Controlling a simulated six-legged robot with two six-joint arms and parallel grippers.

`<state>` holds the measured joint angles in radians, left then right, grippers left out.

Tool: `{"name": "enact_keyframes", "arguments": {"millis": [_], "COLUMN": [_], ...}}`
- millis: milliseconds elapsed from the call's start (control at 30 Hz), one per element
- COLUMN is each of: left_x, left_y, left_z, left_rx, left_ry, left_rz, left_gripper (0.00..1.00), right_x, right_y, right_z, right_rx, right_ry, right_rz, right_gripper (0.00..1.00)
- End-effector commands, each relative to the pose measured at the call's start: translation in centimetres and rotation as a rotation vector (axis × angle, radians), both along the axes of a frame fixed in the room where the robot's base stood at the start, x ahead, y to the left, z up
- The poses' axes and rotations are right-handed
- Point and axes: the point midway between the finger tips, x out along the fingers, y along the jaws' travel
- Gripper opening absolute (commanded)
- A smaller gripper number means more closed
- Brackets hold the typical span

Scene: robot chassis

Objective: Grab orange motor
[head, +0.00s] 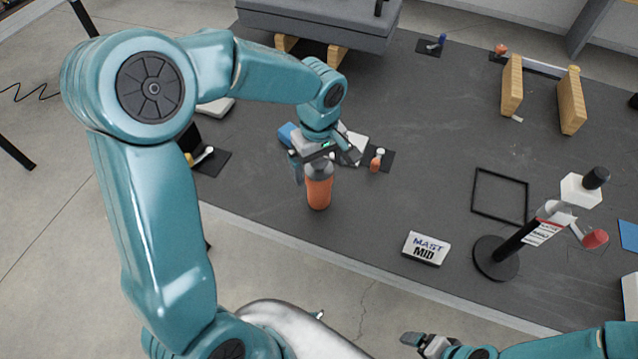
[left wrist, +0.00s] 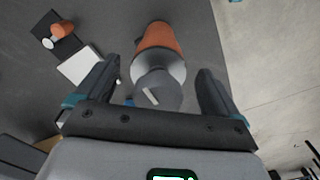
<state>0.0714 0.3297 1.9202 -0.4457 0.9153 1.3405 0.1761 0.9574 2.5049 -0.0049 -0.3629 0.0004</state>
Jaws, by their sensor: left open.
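The orange motor (head: 318,192), an orange cylinder with a grey upper part, stands upright on the dark table near its front edge. In the left wrist view the orange motor (left wrist: 160,40) shows between the two fingers, its grey end closer to the camera. My left gripper (head: 324,166) is open above and around the motor's grey top, with a finger on either side. In the left wrist view my left gripper (left wrist: 157,78) shows gaps between both fingers and the motor. My right gripper (head: 425,343) is low at the bottom edge, away from the motor; its jaw state is unclear.
A small orange-and-white part (head: 377,161) lies on a dark pad just right of the left gripper. A "MAST MID" sign (head: 426,248), a black frame (head: 500,195) and a stand (head: 497,258) are to the right. Wooden blocks (head: 570,98) stand at back right.

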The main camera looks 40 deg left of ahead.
Motion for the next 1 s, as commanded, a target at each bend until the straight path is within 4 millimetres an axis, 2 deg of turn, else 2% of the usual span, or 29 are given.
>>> {"name": "enact_keyframes", "arguments": {"millis": [33,67,100,333,767,867,1000], "left_x": [0.0,0.0,0.0,0.0,0.1,0.1,0.2], "left_y": [0.0,0.0,0.0,0.0,0.0,0.0,0.0], "left_z": [0.0,0.0,0.0,0.0,0.8,1.9,4.7], "left_rx": [0.000,0.000,0.000,0.000,0.001,0.002,0.001], "left_ry": [0.000,0.000,0.000,0.000,-0.004,-0.005,-0.009], "left_rz": [0.000,0.000,0.000,0.000,0.000,0.001,0.000], "left_gripper": [0.96,0.89,0.76,0.01,0.00,0.00,0.00], "right_x": [0.0,0.0,0.0,0.0,0.0,0.0,0.0], "right_y": [0.0,0.0,0.0,0.0,0.0,0.0,0.0], "right_z": [0.0,0.0,0.0,0.0,0.0,0.0,0.1], "right_rx": [0.000,0.000,0.000,0.000,0.000,0.000,0.000], "right_ry": [0.000,0.000,0.000,0.000,0.000,0.000,0.000], "right_rz": [0.000,0.000,0.000,0.000,0.000,0.000,0.000], "right_gripper": [0.89,0.89,0.89,0.89,0.89,0.89,0.89]}}
